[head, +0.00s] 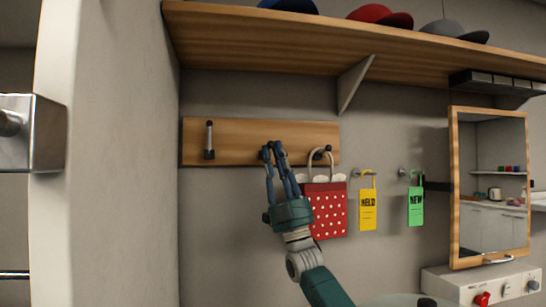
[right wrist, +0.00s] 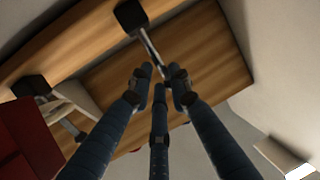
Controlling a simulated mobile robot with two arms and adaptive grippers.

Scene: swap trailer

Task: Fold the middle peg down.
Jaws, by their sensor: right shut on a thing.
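The wooden peg board (head: 240,135) is mounted on the wall. The left peg (head: 209,138) shows a metal rod standing upright above a black base. The middle peg is mostly hidden behind my right gripper (head: 272,150) in the head view. In the right wrist view the middle peg (right wrist: 149,44) shows a black base and a thin metal rod running to the fingertips. My right gripper (right wrist: 158,78) is shut on that rod near its end. The right peg (head: 319,154) is beside the fingers, with a red dotted bag (head: 329,212) hanging there. My left gripper is not in view.
The bag (right wrist: 25,140) is close to my right fingers. Yellow (head: 368,212) and green (head: 415,207) tags hang to the right. A mirror (head: 453,190) is further right. A shelf (head: 270,50) with caps overhangs the board. The wall below the board's left is clear.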

